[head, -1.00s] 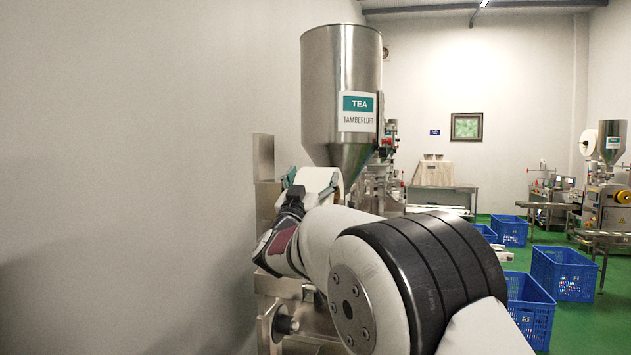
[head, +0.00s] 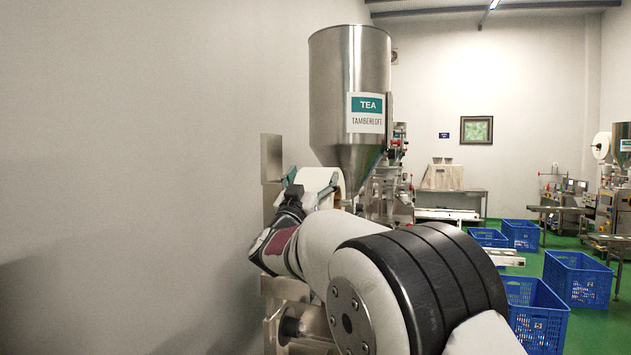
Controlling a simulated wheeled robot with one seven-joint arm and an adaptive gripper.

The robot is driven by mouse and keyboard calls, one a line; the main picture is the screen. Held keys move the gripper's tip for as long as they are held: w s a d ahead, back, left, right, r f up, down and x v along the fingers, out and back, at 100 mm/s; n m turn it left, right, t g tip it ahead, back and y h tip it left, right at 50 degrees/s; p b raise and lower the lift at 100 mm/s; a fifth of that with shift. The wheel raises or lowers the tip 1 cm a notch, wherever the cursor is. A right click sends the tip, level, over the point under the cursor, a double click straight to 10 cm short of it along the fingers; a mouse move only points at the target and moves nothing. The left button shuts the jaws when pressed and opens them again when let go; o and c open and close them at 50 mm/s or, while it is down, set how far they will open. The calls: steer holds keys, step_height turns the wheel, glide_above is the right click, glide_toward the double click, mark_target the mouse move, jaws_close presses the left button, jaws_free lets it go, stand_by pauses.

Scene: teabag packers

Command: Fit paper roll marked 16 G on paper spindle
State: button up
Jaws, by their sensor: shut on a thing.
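A white paper roll (head: 317,178) is held in my gripper (head: 311,186) at the left of the tea packing machine, below and beside its hopper. The gripper's greenish fingers close on the roll from both sides. My arm covers part of the roll and much of the machine. No 16 G mark can be read from here. I cannot make out the paper spindle for sure, nor whether the roll touches it. A round metal part on a shaft (head: 290,327) shows low on the machine, partly behind my arm.
The steel hopper (head: 350,90) labelled TEA rises just behind the roll. A bare wall stands close on the left. Blue crates (head: 577,280) stand on the green floor at the right. Another packing machine (head: 614,200) is at the far right.

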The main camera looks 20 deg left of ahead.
steer(key=shift+a+r+b, duration=0.15)
steer(key=shift+a+b, duration=0.2)
steer(key=shift+a, duration=0.3)
steer(key=o, duration=1.9)
steer(key=shift+o, duration=0.2)
steer(key=shift+f, duration=0.25)
steer(key=v, duration=1.2)
steer(key=shift+r, duration=0.2)
